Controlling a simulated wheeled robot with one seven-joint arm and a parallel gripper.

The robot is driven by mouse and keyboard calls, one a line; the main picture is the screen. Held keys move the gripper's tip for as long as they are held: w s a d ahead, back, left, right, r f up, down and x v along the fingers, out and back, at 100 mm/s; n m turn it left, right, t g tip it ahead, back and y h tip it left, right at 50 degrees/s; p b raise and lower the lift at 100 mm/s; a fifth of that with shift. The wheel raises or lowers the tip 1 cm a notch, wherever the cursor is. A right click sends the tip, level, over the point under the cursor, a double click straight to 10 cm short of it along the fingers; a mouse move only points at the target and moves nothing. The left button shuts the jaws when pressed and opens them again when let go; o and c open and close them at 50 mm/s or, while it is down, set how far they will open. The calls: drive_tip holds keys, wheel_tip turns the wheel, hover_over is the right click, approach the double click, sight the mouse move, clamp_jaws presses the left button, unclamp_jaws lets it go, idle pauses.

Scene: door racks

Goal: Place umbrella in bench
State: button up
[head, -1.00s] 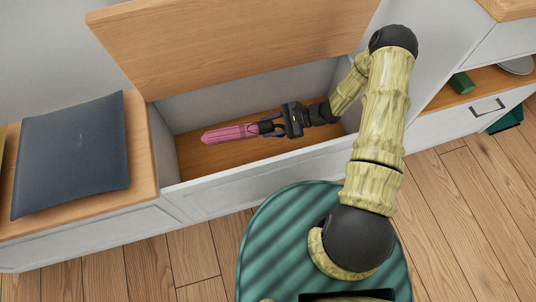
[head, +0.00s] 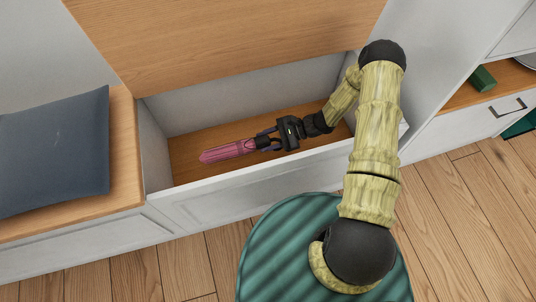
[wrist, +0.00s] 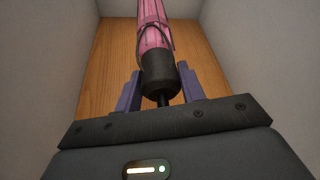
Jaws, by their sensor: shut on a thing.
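The folded pink umbrella (head: 229,151) has a black handle end and lies lengthwise over the bench compartment. My gripper (head: 268,140) is shut on its black handle end. In the wrist view the umbrella (wrist: 155,25) points away from me, with the purple-grey fingers (wrist: 158,92) on both sides of its handle. The bench (head: 240,190) is open, with its wooden lid (head: 230,45) raised at the back. The umbrella is inside the compartment's walls, above its wooden floor (head: 190,170). I cannot tell whether it touches the floor.
A dark blue cushion (head: 55,150) lies on the closed wooden seat (head: 120,185) left of the opening. At the right stands a cabinet with a drawer (head: 480,125) and a green block (head: 482,78) on its shelf. Wooden floor lies in front.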

drive_tip(key=b, duration=0.2)
hover_over(267, 157)
wheel_tip(267, 157, down, 5)
drive_tip(key=shift+w+f, duration=0.1)
wheel_tip(267, 157, down, 4)
drive_tip(key=b, duration=0.3)
drive_tip(key=shift+r, duration=0.2)
drive_tip(key=shift+a, duration=0.1)
drive_tip(key=o, duration=1.2)
drive_tip(key=shift+c, duration=0.2)
